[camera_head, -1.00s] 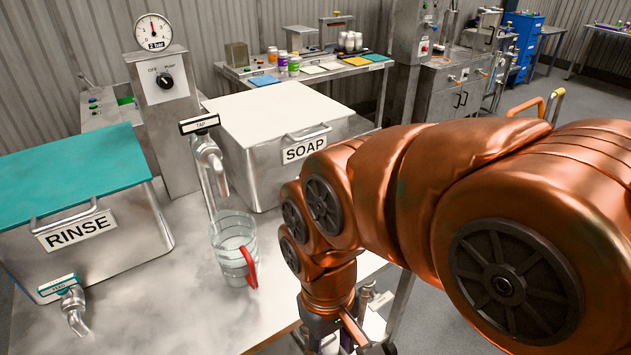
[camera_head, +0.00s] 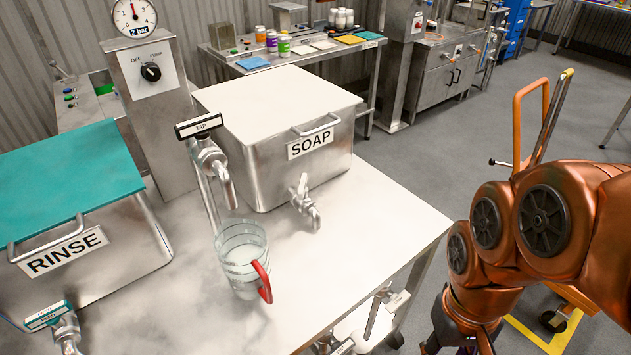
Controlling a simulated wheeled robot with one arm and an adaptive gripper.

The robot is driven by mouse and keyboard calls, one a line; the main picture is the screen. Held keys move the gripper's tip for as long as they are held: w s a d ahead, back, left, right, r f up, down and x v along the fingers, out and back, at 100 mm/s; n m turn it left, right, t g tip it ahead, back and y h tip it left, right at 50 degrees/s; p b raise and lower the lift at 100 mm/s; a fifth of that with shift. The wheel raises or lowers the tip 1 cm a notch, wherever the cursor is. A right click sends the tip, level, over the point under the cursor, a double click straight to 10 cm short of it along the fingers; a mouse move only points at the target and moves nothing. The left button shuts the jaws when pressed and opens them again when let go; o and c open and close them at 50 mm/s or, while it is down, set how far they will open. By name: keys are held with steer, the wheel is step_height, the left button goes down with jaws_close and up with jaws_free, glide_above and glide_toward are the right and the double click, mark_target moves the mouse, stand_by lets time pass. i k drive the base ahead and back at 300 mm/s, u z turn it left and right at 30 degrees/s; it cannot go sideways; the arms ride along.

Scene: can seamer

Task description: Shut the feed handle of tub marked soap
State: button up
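The soap tub (camera_head: 262,165) is a steel box with a white lid and a SOAP label, on the steel table behind the jug. Its feed tap (camera_head: 305,207) sticks out low on the front, with a small pale handle (camera_head: 303,184) that appears to stand up from the tap body. The handle's exact setting is too small to tell. My gripper (camera_head: 458,342) is at the bottom edge, right of the table and well apart from the tap. Its fingertips are cut off by the frame, so its opening is hidden.
A clear jug (camera_head: 241,258) with a red handle stands on the table in front of the tap marked TAP (camera_head: 212,160). The rinse tub (camera_head: 90,270) is at left. A wheeled orange cart (camera_head: 518,130) stands behind my arm. The table's right part is clear.

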mark_target(302, 189)
steer(key=k, duration=1.05)
steer(key=u, duration=1.05)
steer(key=i, duration=0.55)
